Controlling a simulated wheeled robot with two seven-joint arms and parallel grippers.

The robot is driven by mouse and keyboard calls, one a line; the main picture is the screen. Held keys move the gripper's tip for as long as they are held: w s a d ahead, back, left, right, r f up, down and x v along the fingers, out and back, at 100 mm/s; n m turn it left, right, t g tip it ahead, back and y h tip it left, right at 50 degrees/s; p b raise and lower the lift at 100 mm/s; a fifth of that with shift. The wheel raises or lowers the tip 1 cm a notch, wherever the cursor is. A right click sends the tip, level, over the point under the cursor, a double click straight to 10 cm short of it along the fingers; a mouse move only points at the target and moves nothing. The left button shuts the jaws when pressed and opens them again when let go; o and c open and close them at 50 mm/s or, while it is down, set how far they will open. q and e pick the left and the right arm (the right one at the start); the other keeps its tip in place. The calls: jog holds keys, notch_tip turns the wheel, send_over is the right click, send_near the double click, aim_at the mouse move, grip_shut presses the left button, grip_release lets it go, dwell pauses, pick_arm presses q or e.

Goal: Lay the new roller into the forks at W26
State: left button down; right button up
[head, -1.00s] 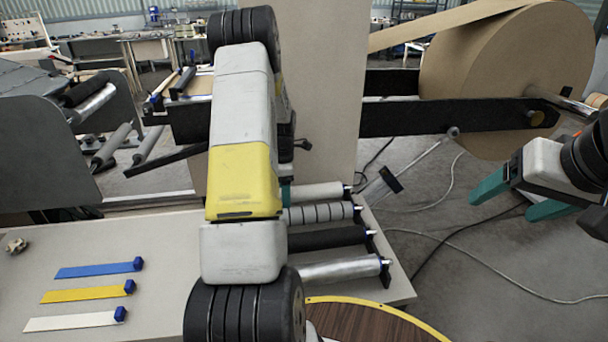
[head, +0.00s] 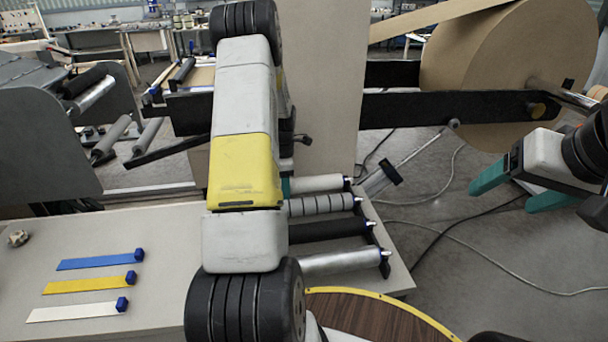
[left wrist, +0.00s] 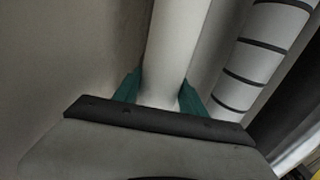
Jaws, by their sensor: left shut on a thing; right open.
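A plain white roller (head: 318,183) lies in the rack on the bench, the farthest of the rollers there. It also shows in the left wrist view (left wrist: 172,45), running between the teal fingers. My left gripper (head: 286,187) is mostly hidden behind my own arm in the head view; its fingers (left wrist: 160,92) are shut on the white roller. The roller still appears to lie at rack level. My right gripper (head: 518,185) is open and empty over the floor at the right. No W26 label is readable, so I cannot tell which forks are meant.
Beside it lie a striped roller (head: 320,205), a black roller (head: 328,230) and a silver roller (head: 340,260). Blue, yellow and white strips (head: 75,312) lie on the bench (head: 165,230). A large kraft roll (head: 495,65) stands behind, with cables on the floor.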

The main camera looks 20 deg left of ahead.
pick_arm(q)
jog(key=shift+r, duration=0.2)
jog(key=shift+r, duration=3.6)
jog(key=shift+s, duration=0.1)
